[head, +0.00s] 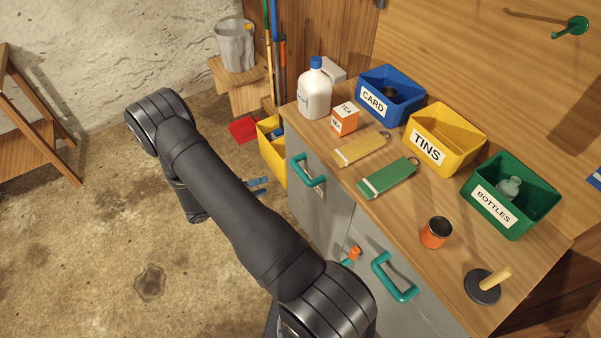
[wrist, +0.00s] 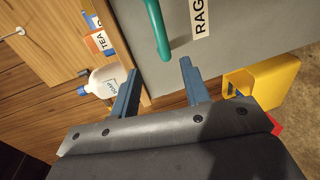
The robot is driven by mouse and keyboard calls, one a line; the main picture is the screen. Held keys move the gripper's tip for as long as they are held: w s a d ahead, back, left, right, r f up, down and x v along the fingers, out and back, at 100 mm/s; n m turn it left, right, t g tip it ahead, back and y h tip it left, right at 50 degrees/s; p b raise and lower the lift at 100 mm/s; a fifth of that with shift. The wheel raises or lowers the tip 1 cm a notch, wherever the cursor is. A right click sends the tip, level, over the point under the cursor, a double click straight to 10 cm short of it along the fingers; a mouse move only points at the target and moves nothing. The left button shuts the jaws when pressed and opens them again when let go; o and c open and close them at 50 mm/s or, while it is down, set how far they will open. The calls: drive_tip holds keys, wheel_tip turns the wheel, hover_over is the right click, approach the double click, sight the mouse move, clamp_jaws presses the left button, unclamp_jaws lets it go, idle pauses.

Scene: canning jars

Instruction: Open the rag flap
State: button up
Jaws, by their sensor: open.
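The rag flap (head: 318,205) is a grey front panel on the left of the cabinet, with a teal bar handle (head: 305,172). It looks shut. In the wrist view its grey face (wrist: 245,28) carries a white label reading RAG (wrist: 200,18), and the teal handle (wrist: 156,25) points down toward my fingers. My gripper (wrist: 160,69) is open and empty, its blue fingers either side of the line of the handle's near end. In the head view my gripper (head: 258,186) shows left of the handle, apart from it, mostly hidden by my arm.
A second grey flap has a teal handle (head: 394,278) and an orange piece (head: 352,255) beside it. A yellow bin (head: 269,150) stands left of the cabinet. A white jug (head: 314,95) and tea box (head: 344,119) stand on the worktop.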

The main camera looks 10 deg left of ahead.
sight(300, 173)
drive_tip(key=x, duration=1.6)
drive_tip(key=shift+d, duration=0.1)
clamp_jaws()
